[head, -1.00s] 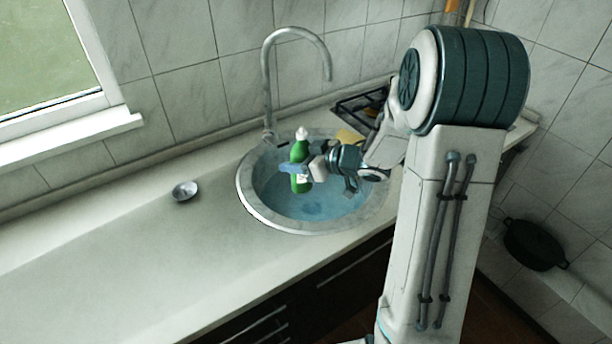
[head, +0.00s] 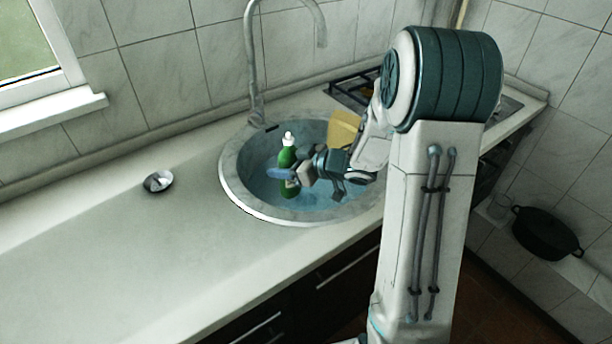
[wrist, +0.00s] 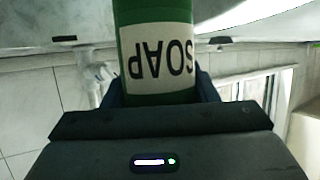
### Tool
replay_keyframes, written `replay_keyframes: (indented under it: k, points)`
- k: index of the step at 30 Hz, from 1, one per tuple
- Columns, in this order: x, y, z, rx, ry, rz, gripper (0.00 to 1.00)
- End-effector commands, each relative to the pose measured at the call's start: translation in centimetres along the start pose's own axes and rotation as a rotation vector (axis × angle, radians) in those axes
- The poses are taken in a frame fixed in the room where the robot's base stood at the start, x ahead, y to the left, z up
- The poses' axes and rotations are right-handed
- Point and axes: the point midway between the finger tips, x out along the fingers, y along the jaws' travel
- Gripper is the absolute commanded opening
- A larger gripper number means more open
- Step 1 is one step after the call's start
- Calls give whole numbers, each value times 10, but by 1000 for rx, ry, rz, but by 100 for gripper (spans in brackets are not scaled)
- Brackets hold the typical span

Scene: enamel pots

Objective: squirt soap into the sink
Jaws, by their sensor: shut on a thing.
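A green soap bottle (head: 287,160) with a white cap is held upright, its cap upward, over the round sink (head: 233,187) in the head view. My gripper (head: 283,174) is shut on the bottle's body. In the wrist view the bottle (wrist: 158,55) stands between my gripper's fingers (wrist: 160,92), its SOAP label upside down in the picture. The sink has a grey rim and a blue bowl that appears to hold water. My gripper hides part of the bottle's lower body. I cannot tell how far the bottle's base is above the bowl.
A curved metal faucet (head: 252,70) rises behind the sink. A small metal dish (head: 158,181) lies on the counter to the left. A yellow sponge-like block (head: 343,128) is at the sink's back right, near a stove (head: 357,88). The counter's left part (head: 90,240) is clear. A black pot (head: 546,235) is at far right.

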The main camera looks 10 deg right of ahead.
Motion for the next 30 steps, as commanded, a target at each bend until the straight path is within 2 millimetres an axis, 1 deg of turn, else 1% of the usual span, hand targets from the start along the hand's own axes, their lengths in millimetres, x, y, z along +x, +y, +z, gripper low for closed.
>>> replay_keyframes:
  k: [11, 30]
  points:
    - [-3, 2, -2, 41, 12, -14, 22]
    - [-5, 2, -8, 316, 97, -132, 22]
